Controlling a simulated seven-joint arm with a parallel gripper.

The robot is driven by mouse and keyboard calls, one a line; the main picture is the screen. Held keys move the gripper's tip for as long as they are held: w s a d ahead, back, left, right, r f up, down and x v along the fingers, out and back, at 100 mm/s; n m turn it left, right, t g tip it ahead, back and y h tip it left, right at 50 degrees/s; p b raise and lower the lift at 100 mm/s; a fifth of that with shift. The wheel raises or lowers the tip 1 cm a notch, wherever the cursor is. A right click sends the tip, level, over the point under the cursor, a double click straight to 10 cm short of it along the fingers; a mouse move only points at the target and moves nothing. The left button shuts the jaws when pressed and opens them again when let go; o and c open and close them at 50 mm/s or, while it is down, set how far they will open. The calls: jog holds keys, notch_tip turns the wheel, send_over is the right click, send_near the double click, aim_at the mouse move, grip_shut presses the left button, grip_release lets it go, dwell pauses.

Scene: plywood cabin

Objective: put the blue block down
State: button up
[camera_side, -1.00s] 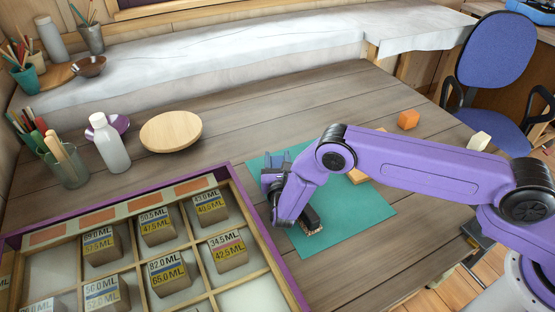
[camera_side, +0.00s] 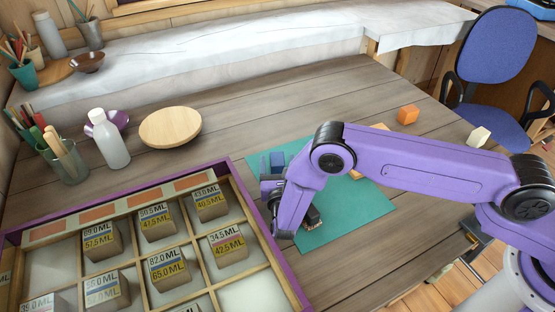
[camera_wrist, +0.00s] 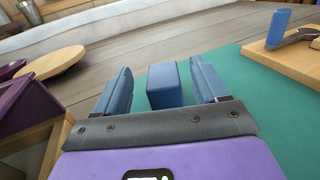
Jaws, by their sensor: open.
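The blue block (camera_side: 277,161) stands upright on the green mat (camera_side: 352,208), near the mat's far left corner. In the wrist view the blue block (camera_wrist: 164,86) lies between the two blue-grey fingers, with a gap on each side. My gripper (camera_wrist: 163,84) is open around the block and does not grip it. In the side view my gripper (camera_side: 268,186) is low at the mat's left edge, and the purple wrist hides part of it.
A purple-edged tray (camera_side: 245,191) with several labelled blocks lies just left of my gripper. A dark brush-like thing (camera_side: 312,217) is on the mat beside my wrist. A round wooden board (camera_side: 170,127) lies behind.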

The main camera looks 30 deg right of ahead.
jog(key=shift+d+r, duration=0.1)
jog(key=shift+r, duration=2.75)
jog(key=s+d+r+m+g+h, duration=0.2)
jog(key=s+d+r+m+g, duration=0.8)
jog(key=d, duration=0.3)
jog(key=s+d+r+m+g+y, duration=0.1)
jog(key=s+d+m+g+y, duration=0.1)
jog(key=s, duration=0.7)
jog(key=s+d+r+m+g+y, duration=0.2)
jog(key=s+d+m+y, duration=0.1)
jog(key=s, duration=0.7)
jog(key=s+d+r+m+g+y, duration=0.2)
jog(key=s+m+y, duration=0.2)
jog(key=s, duration=0.5)
jog(key=shift+s+d, duration=0.2)
jog(key=shift+s, duration=0.15)
